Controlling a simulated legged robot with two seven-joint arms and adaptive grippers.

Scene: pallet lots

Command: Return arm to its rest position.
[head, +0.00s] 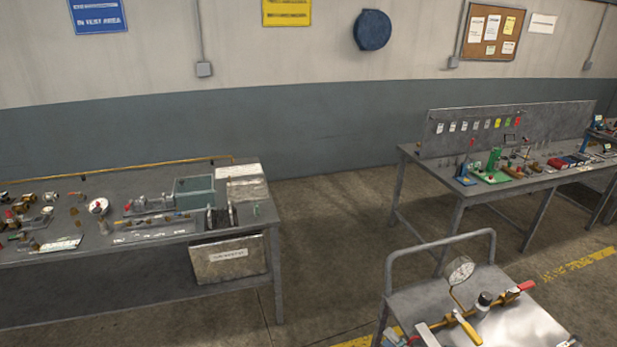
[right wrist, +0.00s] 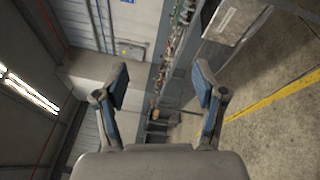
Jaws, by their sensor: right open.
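My right gripper (right wrist: 161,84) shows in the right wrist view. Its two blue-padded fingers stand wide apart with nothing between them. The view behind the fingers is turned on its side, with a bench and the floor well beyond them. I cannot make out either gripper in the head view. My left gripper is in neither view.
A grey workbench (head: 262,212) with small fittings stands at the left. Another bench (head: 450,184) with a back panel stands at the right. A cart (head: 530,325) carrying a gauge (head: 459,270) and yellow pipework is near at lower right. Floor between the benches is clear.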

